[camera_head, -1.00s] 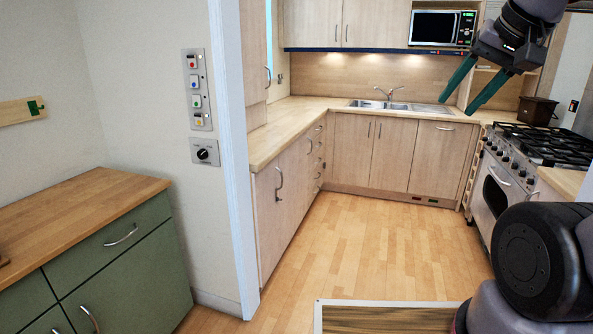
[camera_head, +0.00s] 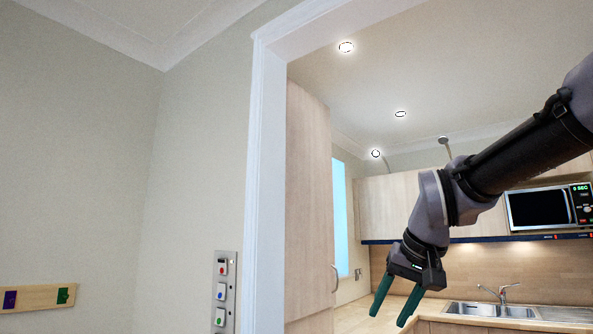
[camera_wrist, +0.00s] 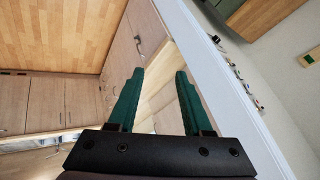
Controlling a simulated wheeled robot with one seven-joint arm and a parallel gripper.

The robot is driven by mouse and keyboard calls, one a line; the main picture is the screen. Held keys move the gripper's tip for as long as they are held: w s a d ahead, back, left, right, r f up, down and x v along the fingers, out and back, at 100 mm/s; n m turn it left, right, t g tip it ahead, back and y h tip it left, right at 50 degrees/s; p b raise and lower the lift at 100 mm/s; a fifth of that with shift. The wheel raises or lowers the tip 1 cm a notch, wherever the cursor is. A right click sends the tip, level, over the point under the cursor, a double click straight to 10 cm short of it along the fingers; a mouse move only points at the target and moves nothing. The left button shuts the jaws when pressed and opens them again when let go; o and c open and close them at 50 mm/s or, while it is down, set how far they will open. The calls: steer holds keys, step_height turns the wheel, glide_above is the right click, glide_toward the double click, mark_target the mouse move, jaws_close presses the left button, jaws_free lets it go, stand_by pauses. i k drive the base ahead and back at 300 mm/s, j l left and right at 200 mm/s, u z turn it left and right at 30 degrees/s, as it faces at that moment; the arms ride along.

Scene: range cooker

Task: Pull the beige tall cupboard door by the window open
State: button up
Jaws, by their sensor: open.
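The beige tall cupboard door (camera_head: 308,200) stands upright just inside the white door frame, left of the window (camera_head: 340,215). It looks closed. Its curved metal handle (camera_head: 335,278) is on its right edge, low in the head view. My gripper (camera_head: 388,312) is right of the handle and apart from it, pointing down over the worktop. Its two green fingers are spread with nothing between them. In the wrist view my gripper (camera_wrist: 155,75) is also open and empty. I cannot make out the tall door's handle in the wrist view.
The white door frame (camera_head: 267,190) stands left of the tall cupboard. A worktop (camera_head: 352,318) runs below my gripper, with a sink (camera_head: 490,311) to the right. Wall cupboards (camera_head: 385,210) and a microwave (camera_head: 545,208) are behind my arm. A switch panel (camera_head: 224,290) is on the left wall.

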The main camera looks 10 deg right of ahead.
mark_target(310, 287)
steer(key=i+l, duration=2.2)
steer(key=i, duration=0.15)
